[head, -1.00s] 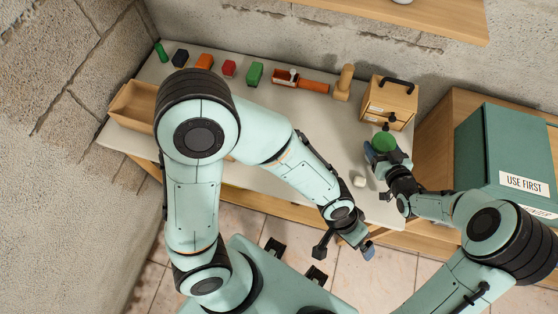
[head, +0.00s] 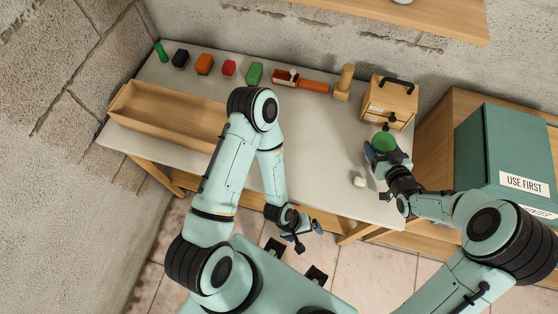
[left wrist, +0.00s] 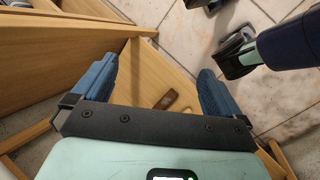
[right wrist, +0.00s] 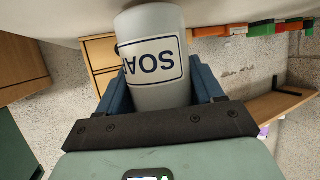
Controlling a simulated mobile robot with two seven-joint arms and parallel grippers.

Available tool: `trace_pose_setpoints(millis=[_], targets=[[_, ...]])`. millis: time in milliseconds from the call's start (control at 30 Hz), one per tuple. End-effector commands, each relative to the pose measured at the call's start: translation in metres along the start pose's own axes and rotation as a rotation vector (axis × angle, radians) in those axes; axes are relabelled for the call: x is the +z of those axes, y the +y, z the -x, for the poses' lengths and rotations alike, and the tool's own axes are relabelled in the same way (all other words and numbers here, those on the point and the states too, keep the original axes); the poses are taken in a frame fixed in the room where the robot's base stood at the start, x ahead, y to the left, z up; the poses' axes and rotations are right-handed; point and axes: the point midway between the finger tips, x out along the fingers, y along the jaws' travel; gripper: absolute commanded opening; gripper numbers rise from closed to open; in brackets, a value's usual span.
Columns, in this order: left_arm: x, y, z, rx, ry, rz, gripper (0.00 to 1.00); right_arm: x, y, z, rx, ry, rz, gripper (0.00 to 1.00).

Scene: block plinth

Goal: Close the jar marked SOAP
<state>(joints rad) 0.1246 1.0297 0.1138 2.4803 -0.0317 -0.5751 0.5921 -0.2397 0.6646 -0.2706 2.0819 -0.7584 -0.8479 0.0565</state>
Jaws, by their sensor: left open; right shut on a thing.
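The grey-white jar marked SOAP (right wrist: 155,60) fills the upper middle of the right wrist view. My right gripper (head: 378,155) is shut around its side; the blue fingers also show in the right wrist view (right wrist: 165,95).
A long wooden tray (head: 122,98) lies at the table's left. Several coloured blocks, an orange-red tool (head: 312,86) and a wooden post (head: 343,84) line the back. A wooden box with a black handle (head: 390,98) stands behind the jar. A green cabinet (head: 500,150) is right. The middle is clear.

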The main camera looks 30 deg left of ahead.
Motion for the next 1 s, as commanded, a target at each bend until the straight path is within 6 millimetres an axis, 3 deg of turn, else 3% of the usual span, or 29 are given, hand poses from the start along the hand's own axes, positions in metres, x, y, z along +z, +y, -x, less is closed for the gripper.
trace_pose_setpoints(millis=[33,100,400,1000], targets=[[-0.010,-0.021,-0.001,-0.041,0.022,-0.008,1.00,-0.001,0.000,0.000,0.000,0.001,0.000,0.00],[-0.018,-0.040,0.002,-0.082,0.021,-0.067,1.00,-0.001,0.000,0.000,0.000,0.002,0.000,0.00],[-0.029,-0.091,0.017,-0.175,-0.068,-0.296,1.00,-0.001,0.000,0.000,0.000,0.002,0.000,0.00],[-0.029,-0.097,0.019,-0.184,-0.085,-0.329,1.00,-0.001,0.000,0.000,0.001,0.002,0.000,0.00]])
